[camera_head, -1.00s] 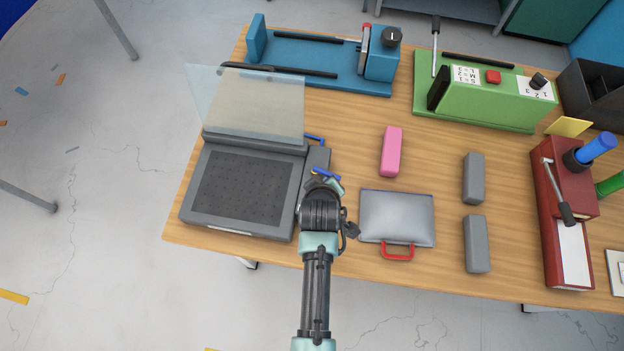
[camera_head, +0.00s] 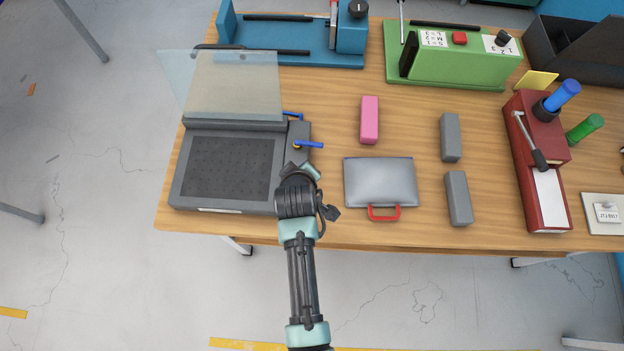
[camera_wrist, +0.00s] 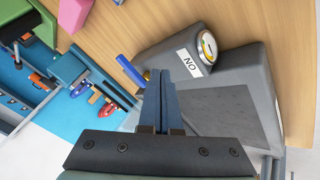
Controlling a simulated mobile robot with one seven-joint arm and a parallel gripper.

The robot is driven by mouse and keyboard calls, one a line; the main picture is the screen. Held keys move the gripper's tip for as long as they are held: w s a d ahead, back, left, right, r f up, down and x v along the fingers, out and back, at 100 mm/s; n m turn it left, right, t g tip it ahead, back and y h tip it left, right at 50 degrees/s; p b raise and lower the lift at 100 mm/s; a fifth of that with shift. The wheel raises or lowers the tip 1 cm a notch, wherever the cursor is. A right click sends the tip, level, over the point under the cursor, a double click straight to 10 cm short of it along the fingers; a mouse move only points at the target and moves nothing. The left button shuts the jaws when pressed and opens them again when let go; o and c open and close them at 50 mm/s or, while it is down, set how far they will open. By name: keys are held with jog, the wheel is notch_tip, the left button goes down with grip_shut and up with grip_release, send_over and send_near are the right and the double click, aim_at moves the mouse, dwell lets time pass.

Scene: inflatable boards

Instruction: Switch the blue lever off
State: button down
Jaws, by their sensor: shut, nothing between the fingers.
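In the wrist view the blue lever (camera_wrist: 130,70) shows just left of my fingers, with a white label (camera_wrist: 190,63) reading ON and a round dial (camera_wrist: 207,45) on the box. My gripper (camera_head: 303,170) is shut and empty, just on the near side of the lever; it also shows in the wrist view (camera_wrist: 163,75). I cannot tell whether the fingers touch the lever.
A second blue handle (camera_head: 293,115) sits behind the lever. A silver case (camera_head: 380,180) with a red handle lies to the right, with a pink block (camera_head: 370,120) behind it. Grey blocks (camera_head: 458,198) stand farther right. Bare tabletop lies between them.

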jog(key=s+d+r, duration=0.2)
jog(key=s+r, duration=0.2)
jog(key=r, duration=0.2)
jog(key=shift+d+r, duration=0.3)
jog(key=shift+r, duration=0.1)
jog(key=shift+s, duration=0.1)
